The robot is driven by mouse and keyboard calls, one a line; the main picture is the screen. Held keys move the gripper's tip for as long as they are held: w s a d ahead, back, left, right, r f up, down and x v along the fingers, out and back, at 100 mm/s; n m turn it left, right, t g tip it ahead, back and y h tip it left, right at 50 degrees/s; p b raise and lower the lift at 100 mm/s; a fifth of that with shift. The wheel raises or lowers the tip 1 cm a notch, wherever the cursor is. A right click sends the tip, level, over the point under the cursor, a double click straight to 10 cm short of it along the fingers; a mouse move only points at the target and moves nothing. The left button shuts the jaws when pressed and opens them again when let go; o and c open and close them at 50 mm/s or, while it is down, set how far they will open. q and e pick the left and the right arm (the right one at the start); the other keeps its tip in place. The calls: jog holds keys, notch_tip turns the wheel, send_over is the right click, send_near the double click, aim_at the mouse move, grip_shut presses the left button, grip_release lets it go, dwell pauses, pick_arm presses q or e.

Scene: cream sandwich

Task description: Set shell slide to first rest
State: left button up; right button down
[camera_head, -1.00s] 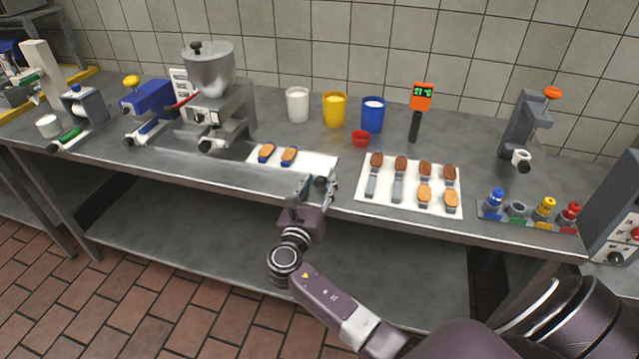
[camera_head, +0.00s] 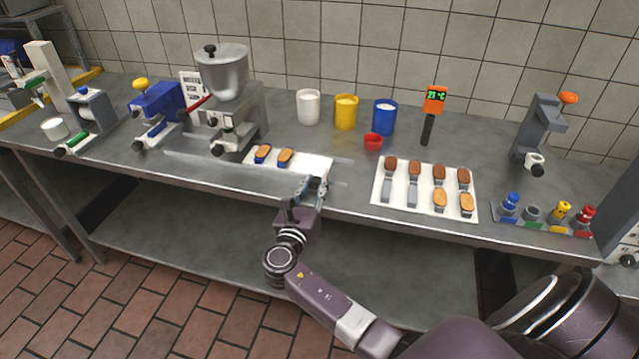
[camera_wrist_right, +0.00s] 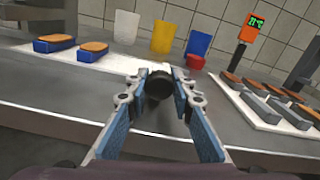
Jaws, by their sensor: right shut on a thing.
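The shell slide is a white plate (camera_head: 312,163) at the table's front edge, right of the hopper machine (camera_head: 222,90). Two brown-topped shells in blue holders (camera_head: 262,154) (camera_head: 285,157) sit on its left part. The plate also shows in the right wrist view (camera_wrist_right: 118,62). My right gripper (camera_head: 317,186) is at the plate's front right. In the right wrist view its blue-padded fingers (camera_wrist_right: 158,95) are closed around a dark round knob (camera_wrist_right: 158,84). The knob's join to the plate is hidden. My left gripper is not in view.
White, yellow and blue cups (camera_head: 346,112) and a small red cup (camera_head: 373,142) stand behind the plate. A white tray (camera_head: 425,203) with several biscuits and grey holders lies to the right, near my gripper. A thermometer (camera_head: 434,100) stands behind it.

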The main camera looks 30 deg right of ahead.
aim_at(280, 187)
jog(key=w+a, duration=0.1)
jog(key=w, duration=0.1)
jog(key=w+a+b, duration=0.1)
jog(key=w+a, duration=0.1)
jog(key=shift+a+f+b, duration=0.2)
jog(key=shift+b, duration=0.1)
jog(key=w+a+b, duration=0.1)
jog(key=w+a, duration=0.1)
jog(key=shift+w+a+b, duration=0.25)
jog(key=shift+w+b, duration=0.05)
jog(key=shift+w, duration=0.1)
jog(key=shift+w+a+r, duration=0.1)
jog(key=shift+w+a, duration=0.15)
jog(key=shift+w, duration=0.05)
jog(key=shift+r, duration=0.1)
jog(key=c, duration=1.9)
grip_release()
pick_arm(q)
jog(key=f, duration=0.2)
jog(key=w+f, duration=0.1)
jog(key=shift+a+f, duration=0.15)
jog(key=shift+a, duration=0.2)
pick_arm(e)
jog(key=shift+o, duration=1.2)
